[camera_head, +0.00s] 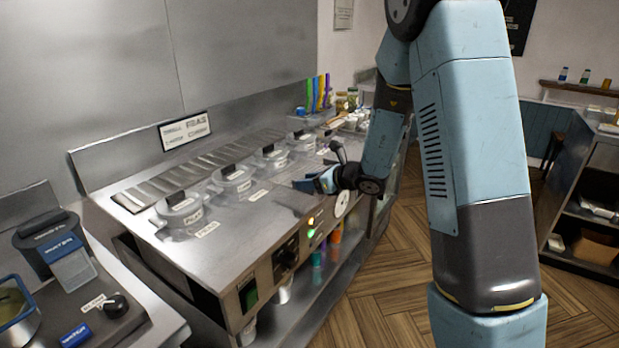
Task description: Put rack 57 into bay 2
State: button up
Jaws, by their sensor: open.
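The frying range (245,228) has a row of several round, clear-looking covers with black handles on its steel top, each with a small label. The nearest cover (180,208) is at the left and the farthest (301,138) is at the back. The label text is too small to read, so I cannot tell which is bay 2. I cannot pick out rack 57. My gripper (304,184) is open above the front right part of the range top, to the right of the covers. No object shows between its fingers. My arm hides part of the range's far end.
A sign (186,131) stands behind the covers. Colored upright items (318,93) and jars (346,100) are at the far end. A side counter (140,318) with a blue-and-dark device (62,250) is at the lower left. A dark shelf unit (590,195) stands right; wooden floor (390,290) lies between.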

jog(key=x, duration=0.4)
jog(key=shift+r, duration=0.1)
jog(key=shift+c, duration=0.4)
grip_shut()
